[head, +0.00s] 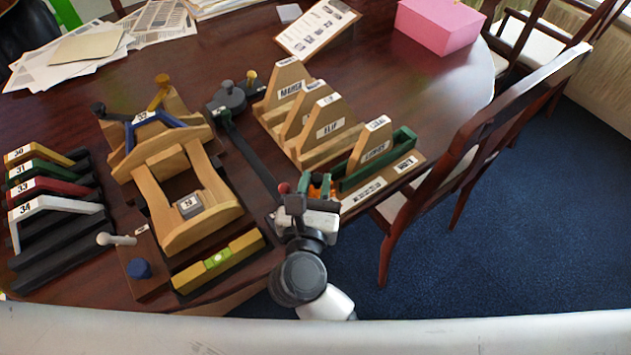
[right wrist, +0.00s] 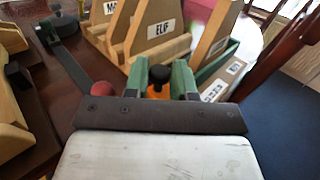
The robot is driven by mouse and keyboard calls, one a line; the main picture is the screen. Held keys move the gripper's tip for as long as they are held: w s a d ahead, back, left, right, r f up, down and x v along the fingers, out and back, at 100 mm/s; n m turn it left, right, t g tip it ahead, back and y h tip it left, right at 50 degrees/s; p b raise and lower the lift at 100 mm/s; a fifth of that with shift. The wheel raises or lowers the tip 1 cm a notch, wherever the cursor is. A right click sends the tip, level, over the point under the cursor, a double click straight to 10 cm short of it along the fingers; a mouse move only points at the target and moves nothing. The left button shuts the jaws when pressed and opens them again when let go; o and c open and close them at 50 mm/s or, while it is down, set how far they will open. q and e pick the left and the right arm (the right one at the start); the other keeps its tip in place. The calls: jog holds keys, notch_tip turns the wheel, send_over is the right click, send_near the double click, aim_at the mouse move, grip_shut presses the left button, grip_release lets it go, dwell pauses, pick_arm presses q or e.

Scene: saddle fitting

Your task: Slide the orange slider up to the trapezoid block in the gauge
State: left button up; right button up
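The orange slider (head: 317,191) with a black knob is between the green fingertips of my right gripper (head: 318,184). In the right wrist view the slider (right wrist: 157,92) fills the gap between the two fingers (right wrist: 160,80), which appear shut on it. Its underside is hidden, so I cannot tell what it rests on. The gauge looks to be the long dark bar (head: 253,155) left of the gripper, with a grey round-topped piece (head: 230,97) at its far end. I cannot make out a trapezoid block in it. My left gripper is out of view.
A red knob (head: 283,187) is just left of the gripper. A wooden rack (head: 313,141) of labelled boards and a green tray (head: 378,165) stand beyond it. The wooden saddle tree (head: 180,178) and coloured numbered arches (head: 55,207) are left. A chair (head: 470,150) is right.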

grip_shut()
jog(key=shift+w+d+p, duration=0.25)
jog(key=shift+w+d, duration=0.45)
jog(key=shift+d, duration=0.3)
jog(key=shift+w+d+p, duration=0.2)
jog(key=shift+w+d, duration=0.45)
jog(key=shift+d, duration=0.3)
jog(key=o, duration=0.6)
grip_release()
jog(key=shift+a, duration=0.1)
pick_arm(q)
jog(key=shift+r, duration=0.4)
pick_arm(e)
jog(key=shift+s, duration=0.1)
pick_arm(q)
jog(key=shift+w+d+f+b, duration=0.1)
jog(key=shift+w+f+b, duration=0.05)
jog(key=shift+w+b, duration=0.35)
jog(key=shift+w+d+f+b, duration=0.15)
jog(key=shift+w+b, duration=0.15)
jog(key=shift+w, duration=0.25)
pick_arm(e)
jog(key=s+a, duration=0.1)
jog(key=s, duration=0.9)
jog(key=shift+s+a, duration=0.3)
jog(key=shift+a, duration=0.05)
